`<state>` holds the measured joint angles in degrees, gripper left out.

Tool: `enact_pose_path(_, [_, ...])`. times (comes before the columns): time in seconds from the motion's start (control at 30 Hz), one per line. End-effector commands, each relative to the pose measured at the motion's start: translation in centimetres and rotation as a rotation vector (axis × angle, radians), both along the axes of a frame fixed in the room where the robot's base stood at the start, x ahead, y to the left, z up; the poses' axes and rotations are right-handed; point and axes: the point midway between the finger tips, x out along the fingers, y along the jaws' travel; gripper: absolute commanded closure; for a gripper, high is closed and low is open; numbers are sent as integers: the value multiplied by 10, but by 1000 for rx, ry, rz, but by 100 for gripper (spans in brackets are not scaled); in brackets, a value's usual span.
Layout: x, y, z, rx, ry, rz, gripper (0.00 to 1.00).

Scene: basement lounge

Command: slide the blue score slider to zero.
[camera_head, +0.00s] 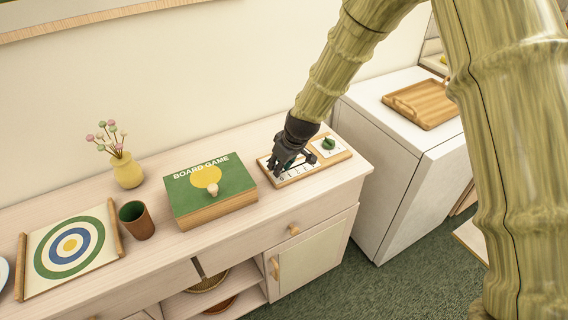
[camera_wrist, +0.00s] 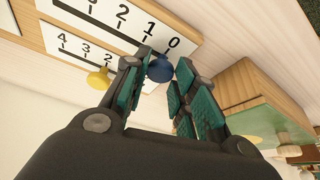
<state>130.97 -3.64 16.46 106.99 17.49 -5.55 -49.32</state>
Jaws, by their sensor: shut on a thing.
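The score board (camera_head: 296,178) is a wooden-framed white board lying on the light cabinet, under my gripper (camera_head: 284,168). In the wrist view its number rows run down to 0. The blue score slider (camera_wrist: 160,69) is a round knob beside the 0 end of the upper row, and appears about level with the 0 mark. My gripper (camera_wrist: 158,78) is shut on the blue slider, with its teal-padded fingers on either side. A yellow slider (camera_wrist: 98,80) sits on the other row, near 3 and 2. In the head view my gripper hides the blue slider.
A green board game box (camera_head: 190,204) stands left of the score board. A brown cup (camera_head: 137,222), a yellow vase (camera_head: 127,171) and a target board (camera_head: 100,262) are further left. A green piece (camera_head: 328,144) stands right of my gripper. A wooden tray (camera_head: 423,103) lies on the white unit.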

Motion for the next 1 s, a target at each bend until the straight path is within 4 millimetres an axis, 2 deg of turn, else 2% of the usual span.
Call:
enact_pose_path(0.03, [-2,4,0,3,3,5,71])
enact_pose_path(0.13, [-2,4,0,2,2,5,53])
enact_pose_path(0.17, [-2,3,0,2,2,5,51])
enact_pose_path(0.57, [-2,-2,4,2,2,0,51])
enact_pose_path(0.77, [-7,-7,25,1,-1,0,51])
enact_pose_path(1.0, [-18,-17,61,2,-1,0,51])
